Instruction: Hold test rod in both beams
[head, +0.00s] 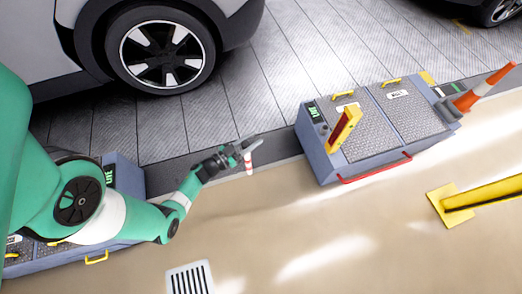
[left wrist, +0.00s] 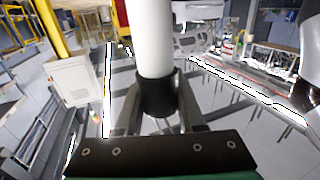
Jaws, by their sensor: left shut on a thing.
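The test rod (head: 248,161), red and white, is held by my left gripper (head: 240,155) over the dark strip between the two grey-blue floor units. In the left wrist view, a white rod section (left wrist: 150,35) with a black sleeve stands between the fingers of my left gripper (left wrist: 158,100), which is shut on it. The right floor unit (head: 325,172) has a yellow and red upright panel (head: 345,129) at its near left end. The left floor unit (head: 128,180) is partly hidden behind my left arm. No beam shows as a visible line. My right gripper is not in view.
A car wheel (head: 162,54) and the white car's body stand at the upper left. An orange cone (head: 478,92) lies tilted on the right unit's far end. A yellow barrier (head: 480,192) is at right. A floor drain (head: 190,279) is near the bottom; the beige floor is mostly clear.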

